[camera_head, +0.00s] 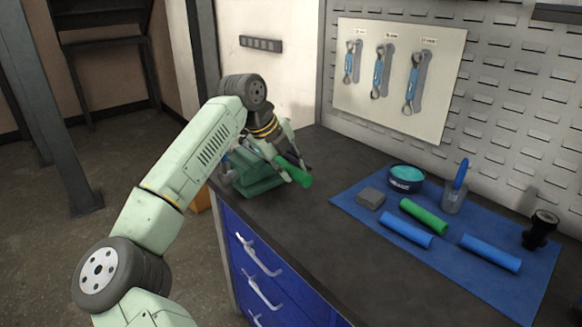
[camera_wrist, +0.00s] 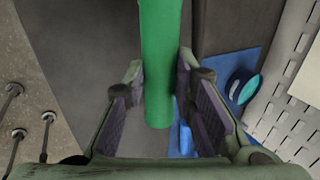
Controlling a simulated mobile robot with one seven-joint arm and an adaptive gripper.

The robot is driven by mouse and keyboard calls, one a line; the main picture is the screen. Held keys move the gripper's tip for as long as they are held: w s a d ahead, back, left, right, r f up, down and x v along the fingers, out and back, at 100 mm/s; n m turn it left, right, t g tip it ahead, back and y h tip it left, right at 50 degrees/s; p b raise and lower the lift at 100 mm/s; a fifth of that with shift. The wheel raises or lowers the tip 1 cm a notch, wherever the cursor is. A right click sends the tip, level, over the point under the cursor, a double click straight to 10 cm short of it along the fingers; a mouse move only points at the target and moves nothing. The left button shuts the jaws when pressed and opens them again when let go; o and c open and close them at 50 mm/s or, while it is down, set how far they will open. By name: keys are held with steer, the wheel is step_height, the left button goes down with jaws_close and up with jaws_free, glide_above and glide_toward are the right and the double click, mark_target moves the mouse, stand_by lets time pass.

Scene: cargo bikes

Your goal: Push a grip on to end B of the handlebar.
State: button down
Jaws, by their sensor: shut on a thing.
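My gripper (camera_head: 288,164) is shut on a green grip (camera_head: 298,176), above the left end of the workbench by a green vise (camera_head: 262,184). In the wrist view, the grip (camera_wrist: 159,45) runs from the top edge down between the fingers of my gripper (camera_wrist: 161,92). Its near end is clear of anything; its far end is out of that view. The handlebar and its end B are hidden behind my arm and gripper or cannot be made out, so I cannot tell whether the grip touches the bar.
A blue mat (camera_head: 478,283) holds another green grip (camera_head: 424,216), two blue grips (camera_head: 405,231) (camera_head: 490,252), a grey block (camera_head: 370,199), a teal-topped tub (camera_head: 405,180), a cup (camera_head: 452,202) with a blue-handled tool, and a black part (camera_head: 540,230). The bench between vise and mat is clear.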

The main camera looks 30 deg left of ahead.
steer(key=shift+w+a, duration=0.1)
steer(key=shift+a, duration=0.45)
stand_by(0.4)
steer(key=c, duration=1.2)
jaws_free()
steer(key=shift+d, duration=0.1)
steer(key=shift+c, duration=0.2)
